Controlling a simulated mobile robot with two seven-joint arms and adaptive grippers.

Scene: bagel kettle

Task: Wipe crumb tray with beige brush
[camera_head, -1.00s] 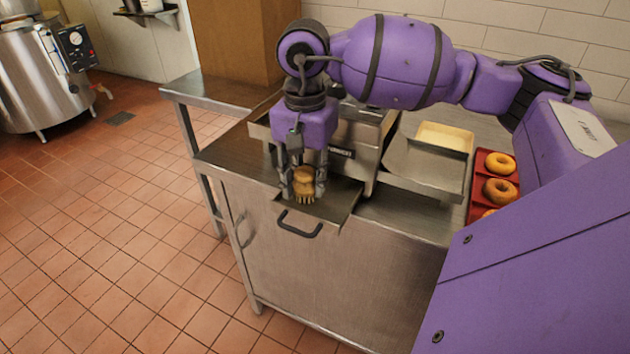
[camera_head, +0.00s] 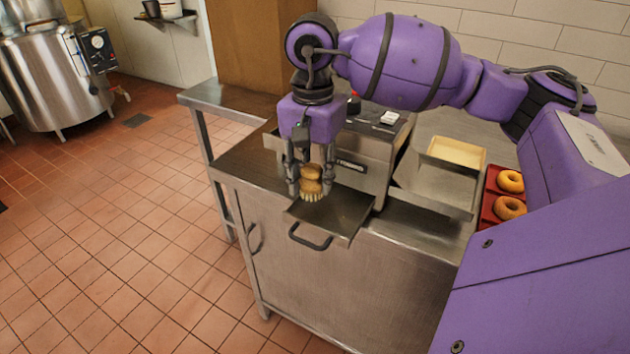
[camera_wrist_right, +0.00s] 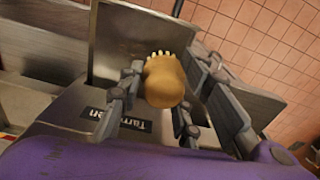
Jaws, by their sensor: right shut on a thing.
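My right gripper (camera_head: 311,182) is shut on a beige brush (camera_head: 311,176) with pale bristles pointing down. The brush also shows between the fingers in the right wrist view (camera_wrist_right: 164,84). The crumb tray (camera_head: 346,214) is a flat metal tray with a dark handle (camera_head: 310,238), pulled out at the front of the steel toaster (camera_head: 362,165). In the right wrist view the tray (camera_wrist_right: 130,45) lies beyond the brush. My left gripper is not in view.
Right of the toaster are a metal chute (camera_head: 430,186), a cream tray (camera_head: 456,152) and a red tray (camera_head: 488,214) with bagels. The steel counter (camera_head: 245,165) has bare room on the left. A large kettle (camera_head: 50,75) stands far left.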

